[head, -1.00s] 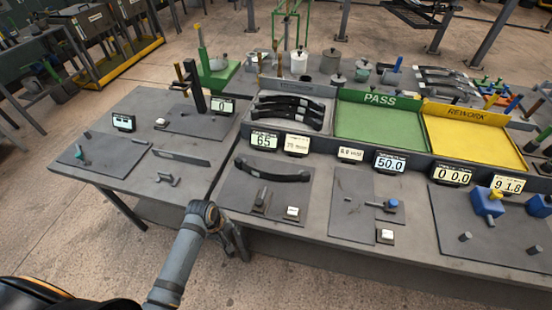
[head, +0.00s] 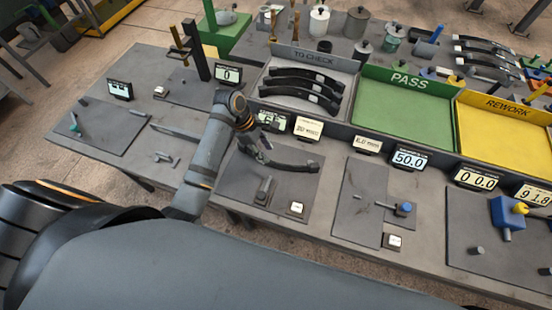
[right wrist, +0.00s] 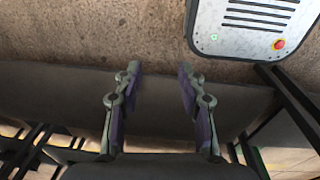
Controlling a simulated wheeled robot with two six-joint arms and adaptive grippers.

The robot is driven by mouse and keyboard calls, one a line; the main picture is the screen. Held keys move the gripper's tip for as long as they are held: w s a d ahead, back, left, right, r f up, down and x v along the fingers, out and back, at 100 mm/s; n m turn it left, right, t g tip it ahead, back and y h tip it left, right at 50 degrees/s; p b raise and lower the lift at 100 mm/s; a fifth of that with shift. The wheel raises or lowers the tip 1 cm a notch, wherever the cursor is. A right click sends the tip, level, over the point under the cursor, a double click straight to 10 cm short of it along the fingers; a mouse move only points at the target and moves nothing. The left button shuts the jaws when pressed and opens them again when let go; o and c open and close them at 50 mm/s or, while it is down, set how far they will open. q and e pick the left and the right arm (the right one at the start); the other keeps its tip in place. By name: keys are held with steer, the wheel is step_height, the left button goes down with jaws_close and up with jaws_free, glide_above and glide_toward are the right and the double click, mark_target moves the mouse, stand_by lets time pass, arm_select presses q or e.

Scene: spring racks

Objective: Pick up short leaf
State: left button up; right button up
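A dark curved leaf (head: 289,166) lies on a grey mat (head: 235,190) on the table, below the TO CHECK tray. Its left part is close to my left gripper (head: 261,143), which covers some of it. The gripper is small and dark here, and I cannot tell whether its fingers are open or whether they touch the leaf. Several other dark leaves (head: 300,90) lie in the TO CHECK tray (head: 345,65). In the right wrist view my right gripper (right wrist: 159,74) is open and empty, with floor and a dark surface behind it.
The green PASS tray (head: 400,118) and yellow REWORK tray (head: 500,130) stand right of the TO CHECK tray. A row of small displays, such as the 50.0 display (head: 409,159), stands before them. A dark upright post (head: 196,50) rises at the left.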

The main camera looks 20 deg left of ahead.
mark_target(274, 162)
arm_select(q)
steer(key=shift+w+x, duration=0.25)
steer(key=shift+x, duration=0.95)
steer(key=shift+p+x, duration=0.6)
steer(key=shift+x, duration=0.25)
steer(key=x, duration=0.2)
steer(key=shift+s+f+p, duration=0.15)
steer(key=shift+f+p, duration=0.15)
steer(key=shift+f, duration=0.15)
steer(key=shift+d+f, duration=0.15)
steer(key=shift+f, duration=0.3)
jaws_close()
arm_select(e)
steer(key=w+r, duration=0.2)
steer(key=shift+w+d, duration=0.3)
steer(key=shift+w, duration=0.1)
arm_select(q)
steer(key=shift+r, duration=0.1)
